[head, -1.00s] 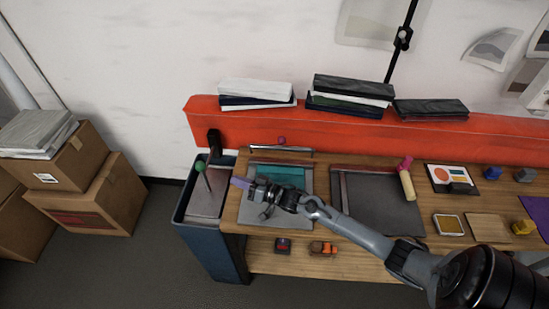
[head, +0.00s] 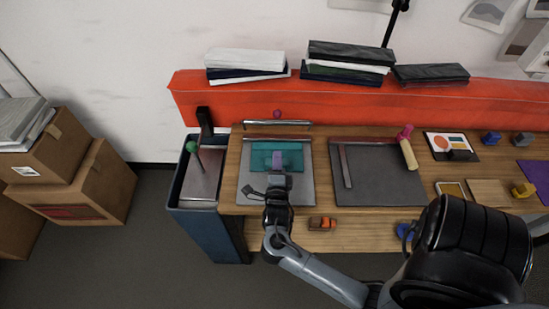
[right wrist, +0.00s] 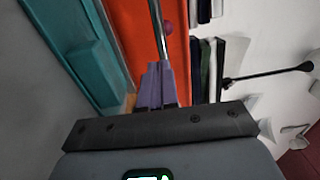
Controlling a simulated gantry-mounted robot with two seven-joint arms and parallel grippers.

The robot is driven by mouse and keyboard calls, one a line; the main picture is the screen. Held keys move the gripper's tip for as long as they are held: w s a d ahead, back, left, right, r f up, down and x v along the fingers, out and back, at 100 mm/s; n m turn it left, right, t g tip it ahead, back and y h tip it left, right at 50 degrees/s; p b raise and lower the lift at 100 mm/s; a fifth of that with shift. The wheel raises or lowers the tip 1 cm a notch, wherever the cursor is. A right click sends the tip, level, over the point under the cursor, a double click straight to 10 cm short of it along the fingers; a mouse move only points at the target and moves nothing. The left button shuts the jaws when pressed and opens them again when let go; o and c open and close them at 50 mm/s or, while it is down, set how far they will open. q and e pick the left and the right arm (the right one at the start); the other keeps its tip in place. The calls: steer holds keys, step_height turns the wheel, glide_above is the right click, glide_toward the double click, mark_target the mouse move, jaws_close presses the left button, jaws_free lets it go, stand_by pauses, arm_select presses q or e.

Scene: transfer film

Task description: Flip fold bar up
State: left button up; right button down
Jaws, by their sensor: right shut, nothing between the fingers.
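A thin metal bar (head: 278,124), which looks like the fold bar, runs along the back of the left grey board (head: 303,188). A small magenta knob (head: 277,114) shows at its middle. A teal sheet or panel (head: 292,152) lies on the board's back part. My right gripper (head: 278,160), with purple fingers, is shut and empty over the teal piece, in front of the bar. Its fingers (right wrist: 158,85) are together; contact with the bar cannot be told.
A dark board (head: 385,185) with a metal strip lies to the right, beside a pink-and-cream roller-like tool (head: 408,152). A blue bin (head: 172,190) with a green-knobbed stick stands left. A red padded ledge (head: 330,100) with stacked books runs behind the bench. Small blocks lie at right.

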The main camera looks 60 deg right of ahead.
mark_target(278, 122)
steer(key=x, duration=1.1)
steer(key=shift+w+d+p, duration=0.2)
steer(key=shift+p, duration=0.15)
steer(key=shift+r, duration=0.15)
steer(key=p, duration=0.1)
steer(key=d+r+y+p, duration=0.1)
steer(key=p, duration=0.1)
steer(key=shift+w+r+g, duration=0.15)
steer(key=shift+w+g, duration=0.1)
steer(key=shift+g, duration=0.15)
steer(key=shift+w+d+y+p, duration=0.15)
steer(key=shift+y+p, duration=0.25)
steer(key=shift+y, duration=0.1)
